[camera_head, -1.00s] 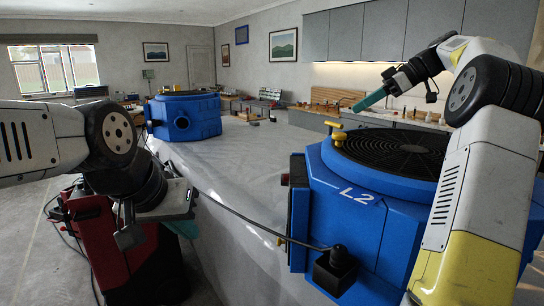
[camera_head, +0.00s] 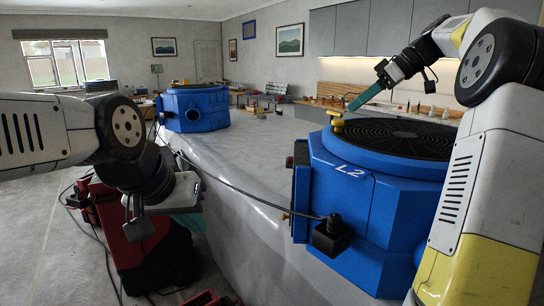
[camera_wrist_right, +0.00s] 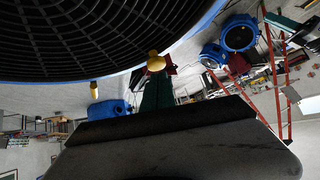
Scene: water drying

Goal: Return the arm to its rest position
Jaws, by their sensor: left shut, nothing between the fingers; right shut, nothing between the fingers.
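My right arm comes in from the right of the head view, raised over the near blue machine (camera_head: 365,215) marked L2. Its teal gripper (camera_head: 352,106) is shut and empty, pointing down-left above the machine's round black grille (camera_head: 400,138), near a yellow knob (camera_head: 337,118). In the right wrist view the teal fingers (camera_wrist_right: 157,90) show below the grille, in line with a yellow knob (camera_wrist_right: 155,61). My left arm is folded low at the left of the head view. Its teal gripper (camera_head: 189,222) is shut and partly hidden by the wrist.
A black cable runs to a black connector box (camera_head: 331,238) on the near machine. A red and black cart (camera_head: 145,250) stands on the floor below my left arm. Wooden racks line the back wall.

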